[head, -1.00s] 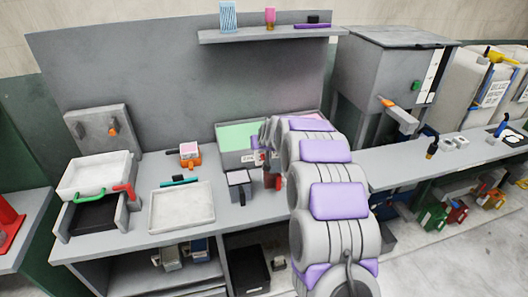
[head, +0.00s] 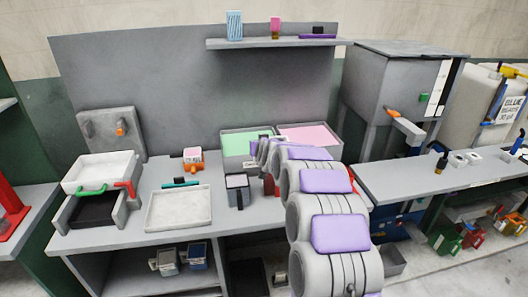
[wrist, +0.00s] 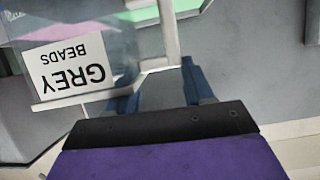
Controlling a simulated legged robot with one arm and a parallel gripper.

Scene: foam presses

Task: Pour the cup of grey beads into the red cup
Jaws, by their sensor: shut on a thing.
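In the wrist view, my gripper (wrist: 164,88) is shut on the handle of a clear cup labelled GREY BEADS (wrist: 70,68). The label reads upside down in this view, and the cup's contents cannot be made out. In the head view, the gripper and the held cup are mostly hidden behind my arm near the green and pink bins. A dark red cup (head: 268,185) stands on the bench just left of my arm, partly hidden by it. The held cup's height above the bench cannot be told.
A dark grey jug (head: 238,190) stands left of the red cup. Green (head: 247,143) and pink (head: 308,136) bins sit at the back. A shelf (head: 270,43) hangs above.

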